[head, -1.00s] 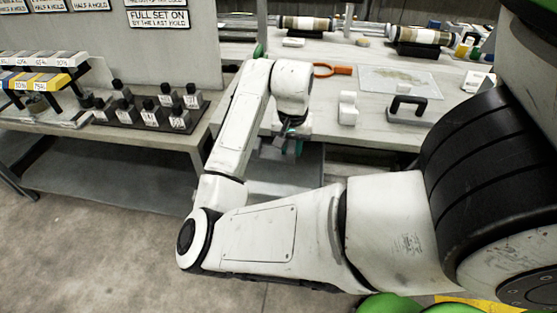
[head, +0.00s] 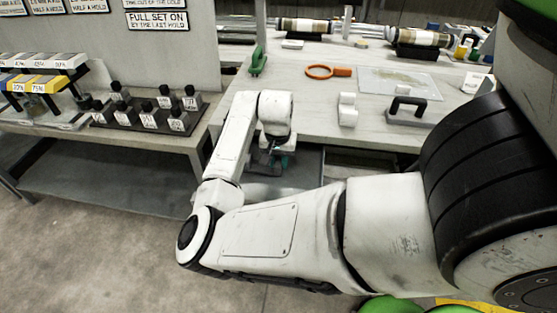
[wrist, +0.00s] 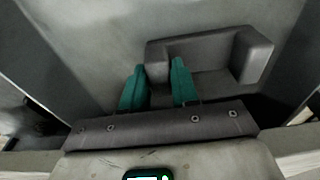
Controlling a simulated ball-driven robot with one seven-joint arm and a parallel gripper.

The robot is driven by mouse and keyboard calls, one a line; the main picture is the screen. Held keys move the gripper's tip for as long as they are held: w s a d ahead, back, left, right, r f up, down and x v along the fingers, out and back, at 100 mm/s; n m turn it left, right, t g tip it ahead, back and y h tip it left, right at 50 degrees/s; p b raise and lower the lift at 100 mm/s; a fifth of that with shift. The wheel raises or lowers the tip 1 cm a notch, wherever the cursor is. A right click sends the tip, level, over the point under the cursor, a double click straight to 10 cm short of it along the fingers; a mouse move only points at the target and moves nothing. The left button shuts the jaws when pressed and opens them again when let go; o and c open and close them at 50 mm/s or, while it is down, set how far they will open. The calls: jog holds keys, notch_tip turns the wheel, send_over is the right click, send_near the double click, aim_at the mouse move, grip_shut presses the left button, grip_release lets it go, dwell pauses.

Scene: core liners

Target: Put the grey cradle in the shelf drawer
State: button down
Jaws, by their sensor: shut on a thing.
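The grey cradle (wrist: 205,50) shows in the wrist view as a block with a raised end at the right. My gripper (wrist: 159,72), with two teal fingers, is shut on its left end. In the head view my gripper (head: 278,160) hangs low in front of the table edge, mostly behind my own arm, and the cradle is hard to make out there. The grey shelf drawer (head: 308,168) shows below the tabletop, open, beside my gripper. Grey panels surround the cradle in the wrist view. I cannot tell whether the cradle touches the drawer floor.
The tabletop (head: 320,110) above holds an orange ring tool (head: 320,72), a white block (head: 347,109), a black-handled tool (head: 408,107) and a clear sheet (head: 398,83). A green object (head: 258,62) stands at its left edge. A bench with black-capped bottles (head: 148,112) is at left.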

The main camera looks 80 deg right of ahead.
jog(key=shift+f, duration=0.15)
jog(key=c, duration=0.8)
grip_release()
jog(key=shift+c, duration=0.2)
notch_tip(320, 180, up, 12)
jog(key=a, duration=0.1)
jog(key=shift+a+p, duration=0.25)
jog(key=shift+p, duration=0.2)
jog(key=shift+s, duration=0.1)
